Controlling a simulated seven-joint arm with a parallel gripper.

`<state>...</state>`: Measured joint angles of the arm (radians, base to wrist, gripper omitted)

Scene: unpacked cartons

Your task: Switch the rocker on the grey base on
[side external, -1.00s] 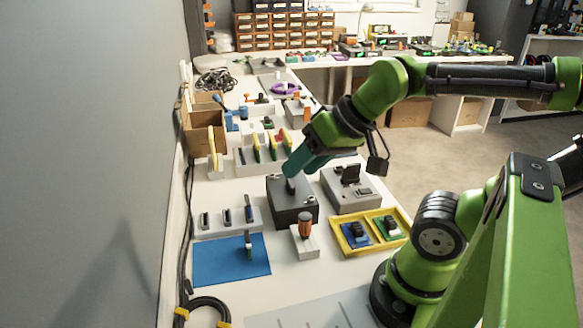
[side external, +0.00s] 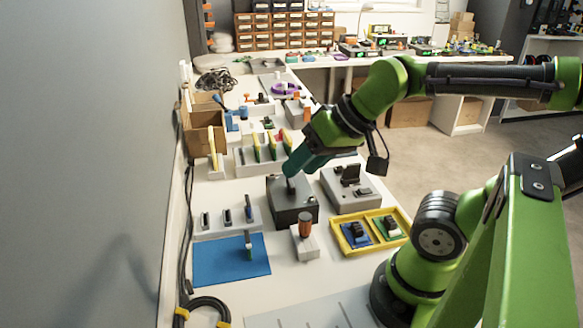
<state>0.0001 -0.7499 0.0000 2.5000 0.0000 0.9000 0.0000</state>
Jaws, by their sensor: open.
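A light grey base (side external: 363,201) stands right of the middle of the table, with a dark upright part and a smaller dark part on its top. A dark grey box (side external: 294,215) stands just left of it, with a small dark upright piece (side external: 291,187) on top. My gripper (side external: 290,175) is open and points down over the dark grey box, at its upright piece. Whether the fingers touch that piece I cannot tell. My gripper is left of the light grey base and apart from it. The rocker's exact tilt is too small to tell.
A yellow tray (side external: 348,251) with blue and green pieces lies in front of the light grey base. A blue mat (side external: 215,262) lies front left. Racks and cartons (side external: 205,130) stand farther back.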

